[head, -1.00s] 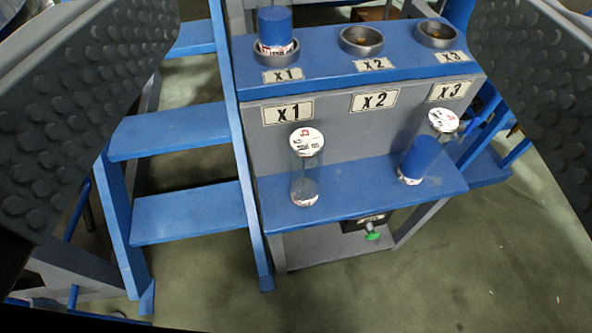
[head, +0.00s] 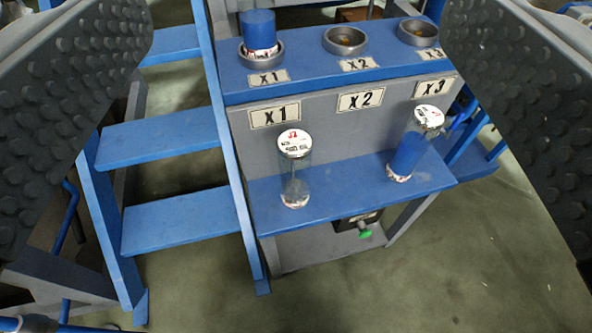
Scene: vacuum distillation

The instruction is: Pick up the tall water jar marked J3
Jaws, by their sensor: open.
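A clear glass jar (head: 295,172) with a white lid stands on the left of the blue lower shelf (head: 330,200); red print on the lid starts with J, but its number is hard to read. A second jar (head: 409,150), with blue contents, stands on the right of that shelf; its lid mark is too small to read. Nothing is between the jaws up close.
The upper ledge (head: 300,72) has empty metal rings at X2 (head: 345,40) and X3 (head: 418,31). Blue steps (head: 160,137) flank the stand on the left. A green knob (head: 365,233) is under the shelf. Open floor (head: 430,270) lies in front and right.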

